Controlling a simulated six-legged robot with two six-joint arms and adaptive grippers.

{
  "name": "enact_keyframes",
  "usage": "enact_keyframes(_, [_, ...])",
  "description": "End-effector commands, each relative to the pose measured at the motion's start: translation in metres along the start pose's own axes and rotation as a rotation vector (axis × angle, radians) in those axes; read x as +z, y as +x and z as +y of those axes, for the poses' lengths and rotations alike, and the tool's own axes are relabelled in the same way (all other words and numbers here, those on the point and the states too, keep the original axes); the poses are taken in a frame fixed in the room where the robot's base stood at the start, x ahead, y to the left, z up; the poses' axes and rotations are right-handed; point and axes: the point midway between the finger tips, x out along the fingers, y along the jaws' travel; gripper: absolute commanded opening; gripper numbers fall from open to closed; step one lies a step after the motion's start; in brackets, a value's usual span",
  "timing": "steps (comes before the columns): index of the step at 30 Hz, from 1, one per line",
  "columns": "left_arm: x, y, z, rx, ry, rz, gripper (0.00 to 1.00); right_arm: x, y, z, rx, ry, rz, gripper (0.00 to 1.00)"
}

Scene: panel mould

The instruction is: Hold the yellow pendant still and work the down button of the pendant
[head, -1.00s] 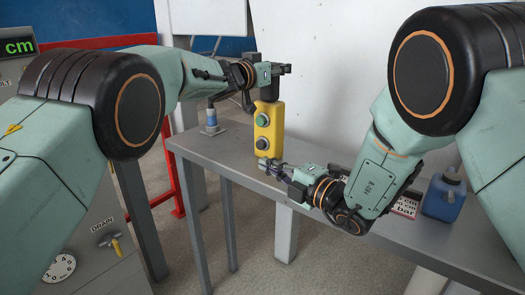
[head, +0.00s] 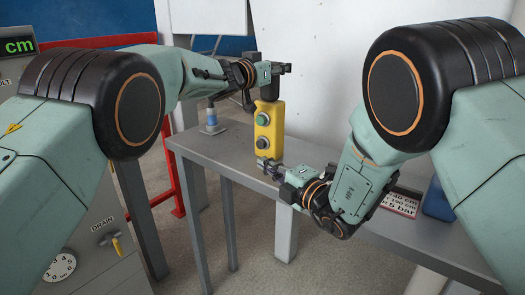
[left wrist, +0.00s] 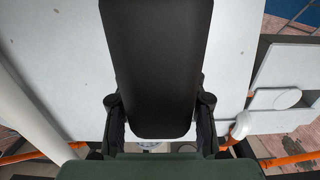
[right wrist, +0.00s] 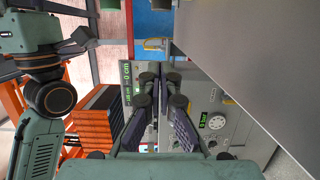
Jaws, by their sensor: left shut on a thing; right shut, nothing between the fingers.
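The yellow pendant (head: 276,127) hangs upright in the head view, with a green button (head: 263,119) above a dark button (head: 262,142) on its face. My left gripper (head: 270,90) is shut at the pendant's dark top end. In the left wrist view a black piece (left wrist: 157,70) lies between my left fingers and fills the middle. My right gripper (head: 264,163) is just below the dark button, at the pendant's lower end; I cannot tell whether it touches. Its fingers are shut and empty in the right wrist view (right wrist: 162,75), where I cannot make out the pendant.
A grey bench (head: 215,158) runs under both arms. A control cabinet (head: 95,215) stands at the left.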

Motion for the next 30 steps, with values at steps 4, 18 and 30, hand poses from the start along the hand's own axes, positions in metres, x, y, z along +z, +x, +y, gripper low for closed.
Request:
enact_keyframes(4, [0.004,0.0,0.0,0.0,-0.001,-0.005,0.0,-0.001,0.024,-0.001,0.001,-0.001,0.002,0.0])
enact_keyframes(18, [0.003,0.0,0.0,0.0,-0.001,-0.005,0.0,0.029,0.066,0.0,0.001,0.002,-0.001,0.0])
enact_keyframes(30, [0.003,0.0,0.0,-0.001,-0.001,-0.005,0.0,0.038,0.068,0.0,0.0,0.001,0.001,0.0])
